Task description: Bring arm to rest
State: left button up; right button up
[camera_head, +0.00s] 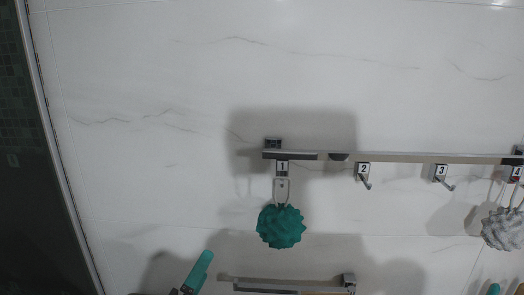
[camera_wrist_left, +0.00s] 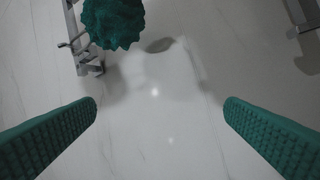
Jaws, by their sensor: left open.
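My left gripper (camera_head: 200,271) shows one teal finger at the bottom edge of the head view, below and left of a green bath puff (camera_head: 281,227). In the left wrist view both ribbed fingers of the left gripper (camera_wrist_left: 160,108) stand wide apart with nothing between them. The green puff hangs by its loop from the hook marked 1 and also shows at the top of the left wrist view (camera_wrist_left: 113,22), apart from the fingers. A small teal tip (camera_head: 493,289) at the bottom right appears to be my right gripper; its jaws cannot be made out.
A wall rail (camera_head: 430,158) carries numbered hooks; hooks 2 (camera_head: 363,172) and 3 (camera_head: 441,173) are empty. A pale grey puff (camera_head: 503,228) hangs at the far right, by hook 4. A lower bar (camera_head: 290,284) lies right of my left gripper. The upper marble wall is clear.

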pick_arm(q)
jog(key=s+a+f+n+g+y, duration=0.3)
jog(key=s+a+f+n+y, duration=0.1)
jog(key=f+n, duration=0.35)
jog(key=s+a+f+n+g+y, duration=0.3)
jog(key=a+f+n+g+y, duration=0.15)
jog(key=f+n, duration=0.35)
jog(key=s+f+n+g+h, duration=0.1)
jog(key=s+f+n+g, duration=0.35)
jog(key=s, duration=0.45)
jog(key=s+f+n+g, duration=0.4)
jog(key=s+n, duration=0.1)
jog(key=s, duration=0.3)
jog(key=s+f+g, duration=0.2)
jog(key=s+f, duration=0.1)
jog(key=f, duration=2.5)
jog(key=s+a+f, duration=0.2)
jog(key=s+f, duration=1.2)
jog(key=s, duration=0.1)
jog(key=shift+s+a+f+m+g, duration=0.25)
jog(key=shift+s+a+m+g, duration=0.05)
jog(key=shift+s+a+g, duration=0.1)
jog(key=shift+c, duration=0.2)
